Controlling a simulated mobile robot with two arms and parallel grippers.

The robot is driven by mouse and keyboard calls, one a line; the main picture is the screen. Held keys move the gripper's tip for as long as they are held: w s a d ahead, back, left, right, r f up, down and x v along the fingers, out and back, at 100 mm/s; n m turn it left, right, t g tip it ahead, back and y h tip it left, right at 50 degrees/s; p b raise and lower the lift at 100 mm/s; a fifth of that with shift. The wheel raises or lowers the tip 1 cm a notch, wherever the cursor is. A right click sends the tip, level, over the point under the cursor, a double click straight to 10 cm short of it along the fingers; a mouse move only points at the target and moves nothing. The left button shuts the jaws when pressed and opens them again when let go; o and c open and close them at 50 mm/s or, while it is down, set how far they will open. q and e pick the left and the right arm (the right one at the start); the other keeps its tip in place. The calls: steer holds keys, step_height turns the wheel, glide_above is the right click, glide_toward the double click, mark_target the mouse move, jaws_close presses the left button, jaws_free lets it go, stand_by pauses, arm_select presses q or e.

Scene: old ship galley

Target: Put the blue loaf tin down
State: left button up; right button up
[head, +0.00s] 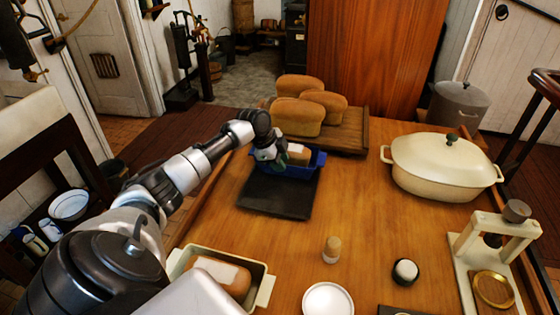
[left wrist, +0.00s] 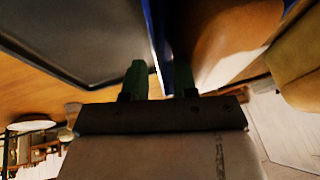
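The blue loaf tin (head: 301,172) holds a brown loaf with a pale top (head: 298,151). It is at the far end of the dark mat (head: 276,194) on the wooden table. I cannot tell whether its bottom touches the mat. My left gripper (head: 268,154) is at the tin's left end. In the left wrist view my left gripper (left wrist: 162,82) has its fingers on either side of the blue tin wall (left wrist: 157,35), close together, and looks shut on it. The mat (left wrist: 80,35) lies to the left there. My right gripper is not in view.
Several loaves (head: 297,116) sit on a wooden board (head: 345,136) behind the tin. A cream pot (head: 440,168) stands right, a cream tin with a loaf (head: 263,284) near front. A small shaker (head: 332,249) and white dish (head: 327,301) are in front. The table between mat and pot is clear.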

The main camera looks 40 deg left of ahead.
arm_select(q)
steer(key=shift+r, duration=0.25)
steer(key=b+v, duration=0.1)
steer(key=v, duration=1)
steer(key=shift+s+r, duration=0.15)
steer(key=shift+r, duration=0.2)
steer(key=shift+a, duration=0.1)
